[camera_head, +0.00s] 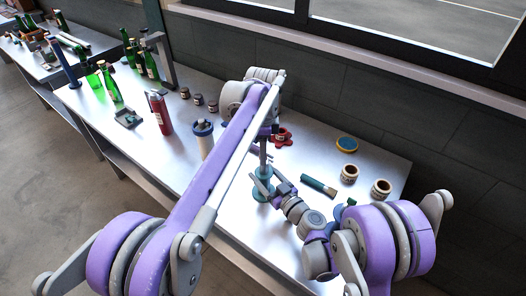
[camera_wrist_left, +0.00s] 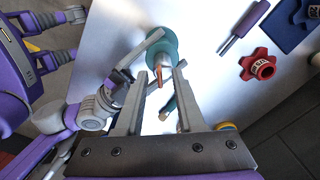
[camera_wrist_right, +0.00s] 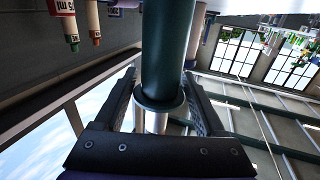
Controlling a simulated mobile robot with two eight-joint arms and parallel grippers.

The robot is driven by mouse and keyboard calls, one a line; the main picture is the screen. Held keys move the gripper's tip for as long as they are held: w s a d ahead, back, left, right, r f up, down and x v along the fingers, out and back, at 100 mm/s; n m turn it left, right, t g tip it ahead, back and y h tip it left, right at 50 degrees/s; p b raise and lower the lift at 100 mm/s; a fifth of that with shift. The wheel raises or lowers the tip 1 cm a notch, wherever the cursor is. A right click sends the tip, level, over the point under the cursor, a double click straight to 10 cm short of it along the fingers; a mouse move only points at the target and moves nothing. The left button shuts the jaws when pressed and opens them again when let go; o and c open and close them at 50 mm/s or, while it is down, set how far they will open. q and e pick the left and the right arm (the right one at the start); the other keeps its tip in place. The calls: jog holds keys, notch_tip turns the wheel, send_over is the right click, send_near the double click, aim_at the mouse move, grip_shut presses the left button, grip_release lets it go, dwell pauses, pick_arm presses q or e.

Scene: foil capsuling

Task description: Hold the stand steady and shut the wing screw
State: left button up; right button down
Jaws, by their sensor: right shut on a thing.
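The stand (camera_head: 264,158) is a slim grey post on a round teal base, upright on the metal bench. In the left wrist view its teal base (camera_wrist_left: 163,45) shows from above. My right gripper (camera_head: 284,187) comes in low from the right and is shut on the stand's teal lower part (camera_wrist_right: 166,45), which fills its jaws in the right wrist view. My left gripper (camera_wrist_left: 157,82) is above the stand, its fingers apart. A small copper-coloured piece (camera_wrist_left: 160,76), perhaps the wing screw, shows between its fingertips; contact cannot be told. My left arm hides the stand's top in the head view.
A red star-shaped knob (camera_head: 282,136) lies behind the stand. A teal-and-brown tool (camera_head: 319,186) and several rolls (camera_head: 349,173) lie to the right. A white-and-blue container (camera_head: 203,139), a red bottle (camera_head: 160,112) and green bottles (camera_head: 111,85) stand to the left.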

pick_arm(q)
grip_shut()
jog(key=shift+n, duration=0.4)
jog(key=n, duration=0.8)
jog(key=shift+n, duration=0.3)
dwell(0.5)
grip_release()
